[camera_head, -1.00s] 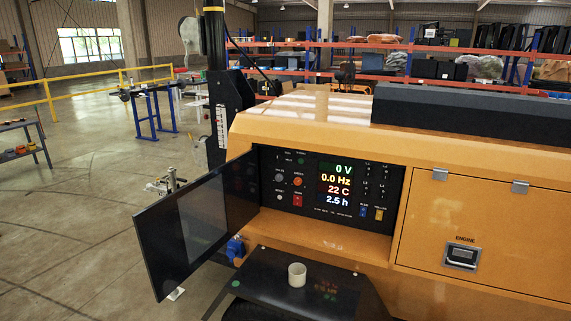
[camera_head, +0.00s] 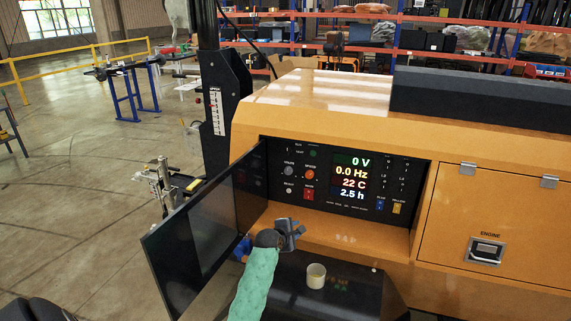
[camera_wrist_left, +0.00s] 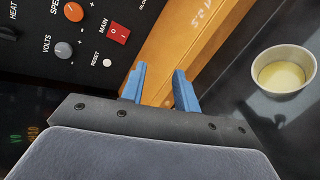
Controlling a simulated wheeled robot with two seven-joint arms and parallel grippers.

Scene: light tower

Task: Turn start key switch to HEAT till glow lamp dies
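The control panel (camera_head: 335,180) sits in a recess of the orange machine; its display reads 0 V, 0.0 Hz, 22 C and 2.5 h. In the left wrist view, a dark knob (camera_wrist_left: 8,33) beside the HEAT label is cut off by the left edge; it looks like the start key switch. A small dark green lamp (camera_head: 313,153) is at the panel's top; I cannot tell if it is the glow lamp, and it looks unlit. My left gripper (camera_head: 294,230) is below and in front of the panel, apart from it. Its blue fingers (camera_wrist_left: 158,72) are apart and empty. My right gripper is out of view.
An open dark door (camera_head: 205,225) stands left of the recess. A white cup (camera_head: 316,281) with yellowish contents stands on the dark shelf (camera_head: 360,290) below the panel. The VOLTS knob (camera_wrist_left: 64,50), SPEED knob (camera_wrist_left: 74,11) and red MAIN switch (camera_wrist_left: 119,32) crowd near the gripper.

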